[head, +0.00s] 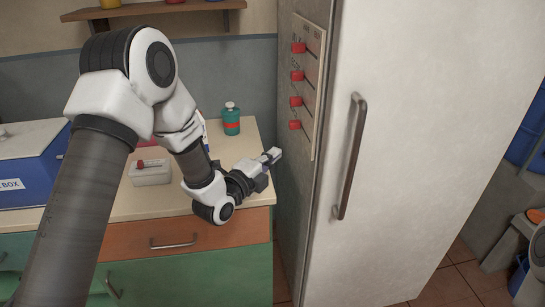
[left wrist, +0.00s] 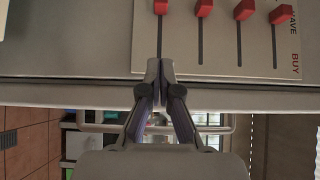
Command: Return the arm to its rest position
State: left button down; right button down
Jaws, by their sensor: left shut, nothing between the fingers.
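My left arm comes in from the left in the head view and bends down over the counter. My left gripper (head: 272,155) is shut and empty, close to the side of the tall cabinet (head: 418,130). In the left wrist view the left gripper (left wrist: 160,72) has its fingers together, at the edge of a slider panel (left wrist: 180,55). I cannot tell whether the fingertips touch the panel. In the head view the panel (head: 308,75) sits on the cabinet's side with several red sliders. My right gripper is not in view.
The counter (head: 165,203) holds a blue box (head: 30,175), a small white box with a red part (head: 150,172) and a teal bottle (head: 231,120). A shelf (head: 150,10) hangs on the wall. The cabinet door has a long handle (head: 350,155). An orange-topped stool (head: 535,216) stands at right.

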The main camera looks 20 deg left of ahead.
pick_arm(q)
jog(key=s+d+f+n+g, duration=0.1)
jog(key=s+f+g, duration=0.2)
jog(key=s+f, duration=0.35)
jog(key=s+d+f+n+g+y, duration=0.1)
jog(key=s+f+g, duration=0.15)
jog(key=f, duration=0.75)
jog(key=s+d+f+n+g, duration=0.1)
jog(key=s+f+g, duration=0.1)
jog(key=s+f, duration=0.5)
jog(key=s+a+f+n+g+y, duration=0.1)
jog(key=s+f+n+g, duration=0.4)
jog(key=s+n, duration=0.4)
jog(key=s+a+f+n+g+y, duration=0.1)
jog(key=s+f+n+g, duration=0.4)
jog(key=s, duration=0.8)
jog(key=n, duration=0.3)
jog(key=shift+s+a+f+n+y, duration=0.2)
jog(key=shift+s+n+y, duration=0.1)
jog(key=shift+n, duration=0.1)
